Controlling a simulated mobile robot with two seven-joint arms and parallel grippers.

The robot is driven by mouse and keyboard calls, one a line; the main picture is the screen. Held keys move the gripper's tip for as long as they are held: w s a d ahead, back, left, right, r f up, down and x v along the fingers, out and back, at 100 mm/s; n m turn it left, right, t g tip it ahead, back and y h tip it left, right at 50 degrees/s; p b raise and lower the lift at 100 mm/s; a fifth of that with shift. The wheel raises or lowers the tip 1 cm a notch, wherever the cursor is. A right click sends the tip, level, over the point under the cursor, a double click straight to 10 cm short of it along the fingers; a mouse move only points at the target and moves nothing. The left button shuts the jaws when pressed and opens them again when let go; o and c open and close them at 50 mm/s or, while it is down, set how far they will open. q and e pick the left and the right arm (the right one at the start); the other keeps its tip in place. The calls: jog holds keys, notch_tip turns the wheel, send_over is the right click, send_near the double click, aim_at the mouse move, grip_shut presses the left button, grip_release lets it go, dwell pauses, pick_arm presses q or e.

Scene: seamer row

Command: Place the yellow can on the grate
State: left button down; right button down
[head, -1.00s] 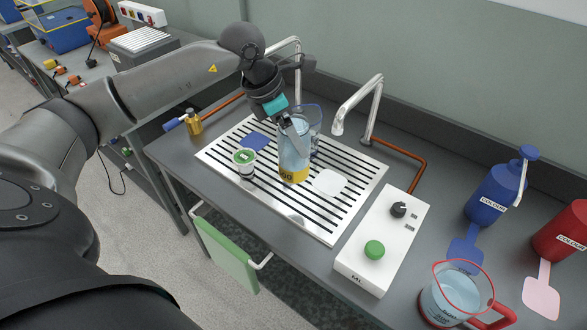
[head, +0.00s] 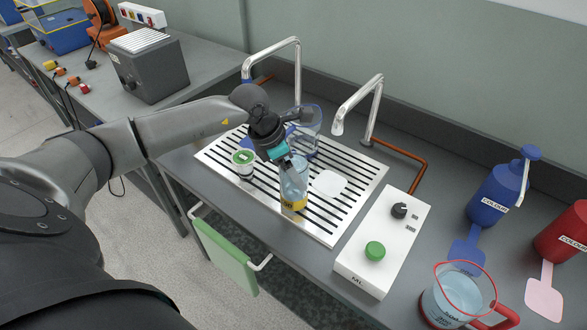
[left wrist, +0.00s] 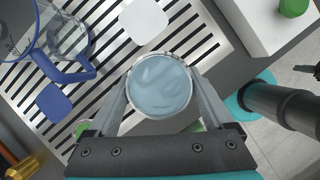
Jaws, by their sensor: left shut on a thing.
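The yellow can (head: 294,201) has a clear, pale-blue upper part and a yellow lower band. It is upright or nearly so. My left gripper (head: 291,166) is shut on its upper part from above. In the left wrist view the can's round pale-blue top (left wrist: 160,87) sits between the two fingers. The slotted metal grate (head: 333,228) lies under the can in the head view; I cannot tell whether the can's base touches it. My right gripper is not in view.
On the grate are a green-lidded white tub (head: 244,164), a white pad (head: 329,183) and a clear jug (head: 306,130) with a blue handle (left wrist: 70,75). Two taps (head: 357,105) stand behind. A white control box (head: 386,240) borders the grate's right side. The grate's front right part is clear.

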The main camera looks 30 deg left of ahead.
pick_arm(q)
grip_release()
jog(key=shift+f, duration=0.1)
jog(key=v, duration=1.2)
jog(key=shift+p, duration=0.3)
